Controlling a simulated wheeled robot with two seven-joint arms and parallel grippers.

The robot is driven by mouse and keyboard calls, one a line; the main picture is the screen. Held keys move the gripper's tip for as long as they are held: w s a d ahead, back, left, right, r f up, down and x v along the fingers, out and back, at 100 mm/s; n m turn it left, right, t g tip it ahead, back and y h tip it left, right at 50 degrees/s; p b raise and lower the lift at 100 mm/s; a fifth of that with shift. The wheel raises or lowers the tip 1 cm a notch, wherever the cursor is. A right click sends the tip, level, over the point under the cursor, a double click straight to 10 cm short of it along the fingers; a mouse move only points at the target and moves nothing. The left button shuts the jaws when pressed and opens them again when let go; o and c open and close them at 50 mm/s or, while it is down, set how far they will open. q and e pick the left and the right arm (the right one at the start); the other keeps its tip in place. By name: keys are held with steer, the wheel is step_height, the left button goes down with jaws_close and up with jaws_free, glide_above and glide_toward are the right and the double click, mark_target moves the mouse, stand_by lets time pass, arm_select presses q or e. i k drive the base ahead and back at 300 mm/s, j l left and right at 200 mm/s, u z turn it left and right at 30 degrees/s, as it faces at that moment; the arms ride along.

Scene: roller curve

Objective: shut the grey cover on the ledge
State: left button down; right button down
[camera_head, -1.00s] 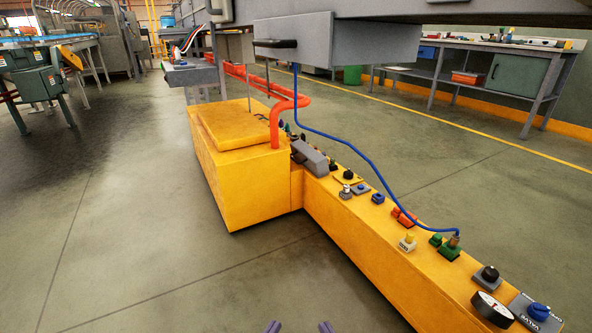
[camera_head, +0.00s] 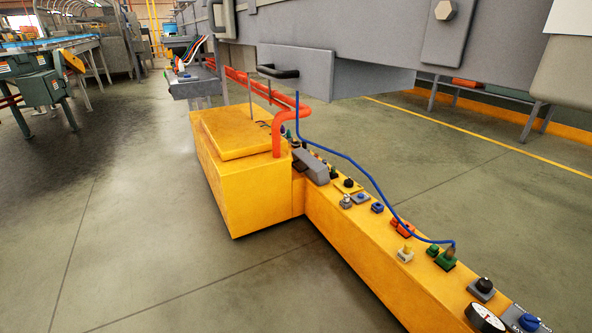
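The grey cover (camera_head: 313,166) is a small dark-grey piece on the yellow ledge (camera_head: 352,243), near where the ledge meets a larger yellow box. It looks tilted, but its hinge and how far it stands open are too small to tell. Dark and coloured knobs stand close behind it. Neither of my grippers is in view, and nothing of mine touches the cover.
The yellow box (camera_head: 238,185) stands left of the ledge, with an orange pipe (camera_head: 277,135) rising from it. A blue cable (camera_head: 345,158) hangs to the ledge among several buttons and a gauge (camera_head: 484,318). A grey machine body (camera_head: 370,45) overhangs behind. Floor in front is clear.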

mark_target(316, 169)
steer(key=i+j+z, duration=0.2)
steer(key=i+j, duration=0.2)
steer(key=i+j+z, duration=0.2)
steer(key=i+j, duration=0.15)
steer(key=j, duration=0.15)
steer(key=i+j+z, duration=0.2)
steer(key=i+j, duration=0.15)
steer(key=j, duration=0.2)
